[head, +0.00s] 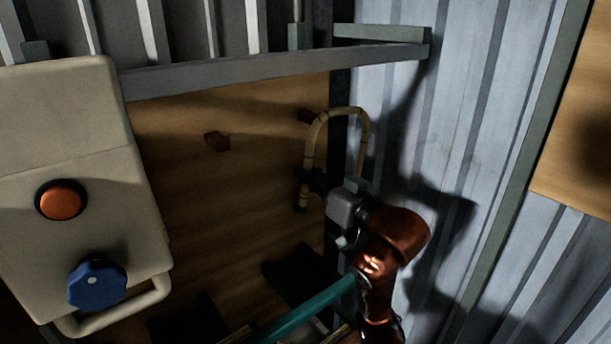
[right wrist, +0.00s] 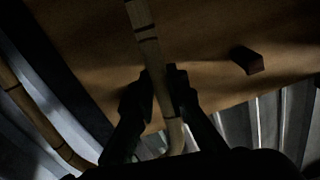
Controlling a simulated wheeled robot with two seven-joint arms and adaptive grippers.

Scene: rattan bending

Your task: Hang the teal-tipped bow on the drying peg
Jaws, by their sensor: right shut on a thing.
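A tan rattan bow (head: 364,130), bent in an upside-down U with dark bands, is upright in the head view with its arch at the top. My right gripper (head: 312,182) is shut on its left leg; the right wrist view shows the fingers (right wrist: 160,95) on both sides of that leg (right wrist: 145,40). The other leg (right wrist: 38,118) runs along the left there. No teal tip can be made out on the bow. A dark reddish peg (head: 217,141) sticks out of the wooden board, left of the bow. My left gripper is out of view.
A beige box (head: 90,190) with an orange button (head: 61,200) and a blue knob (head: 97,283) stands at left. A grey rail (head: 270,70) crosses above the wooden board (head: 255,200). A teal rod (head: 310,305) lies low. Corrugated metal wall (head: 470,130) is at right.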

